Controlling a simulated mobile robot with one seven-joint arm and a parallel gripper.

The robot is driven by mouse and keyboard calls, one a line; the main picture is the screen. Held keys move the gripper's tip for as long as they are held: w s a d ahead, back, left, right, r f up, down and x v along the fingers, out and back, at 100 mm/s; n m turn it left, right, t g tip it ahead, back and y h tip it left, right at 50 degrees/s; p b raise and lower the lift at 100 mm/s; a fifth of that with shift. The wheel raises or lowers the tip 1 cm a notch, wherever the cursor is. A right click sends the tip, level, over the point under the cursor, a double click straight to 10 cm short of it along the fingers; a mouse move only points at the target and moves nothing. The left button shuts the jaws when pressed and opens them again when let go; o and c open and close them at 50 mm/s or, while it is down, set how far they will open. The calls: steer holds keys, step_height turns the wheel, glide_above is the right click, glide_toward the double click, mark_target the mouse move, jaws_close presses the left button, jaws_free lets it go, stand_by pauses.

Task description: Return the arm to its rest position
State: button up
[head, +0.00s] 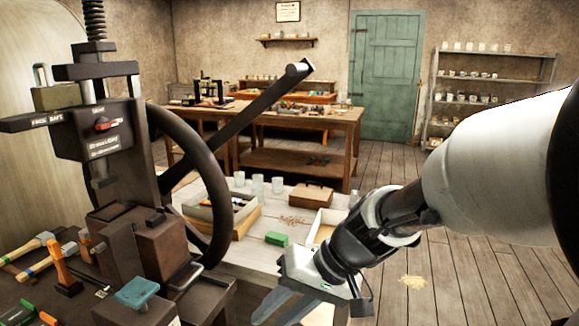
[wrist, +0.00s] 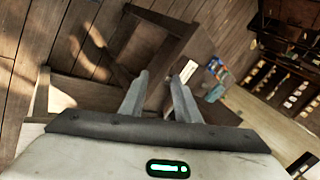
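My arm (head: 490,165) reaches in from the right in the head view and slopes down to the left. My gripper (head: 272,306) is at the bottom centre, in front of the white-topped table. In the wrist view my gripper (wrist: 160,82) has its two grey fingers apart with nothing held between them. The handwheel press (head: 115,150) stands at the left, with its black handwheel (head: 222,190) and a long bar (head: 262,98) rising to the right. My gripper is to the lower right of the wheel, apart from it.
Hammers (head: 45,262), an orange tool (head: 62,265) and a teal-topped block (head: 137,292) lie around the press base. The white table (head: 245,258) holds a tray, jars, a green block (head: 277,239) and boxes. A workbench (head: 290,120), door and shelves stand behind. The right floor is mostly clear.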

steer(key=s+d+r+m+t+h, duration=0.1)
steer(key=s+d+r+t+h, duration=0.1)
steer(key=s+d+r+h, duration=0.45)
steer(key=s+d+r+m+t+h, duration=0.1)
steer(key=s+d+r+t, duration=0.15)
steer(key=d, duration=0.75)
step_height(320, 180, up, 19)
steer(key=p, duration=2)
steer(key=shift+s+f, duration=0.15)
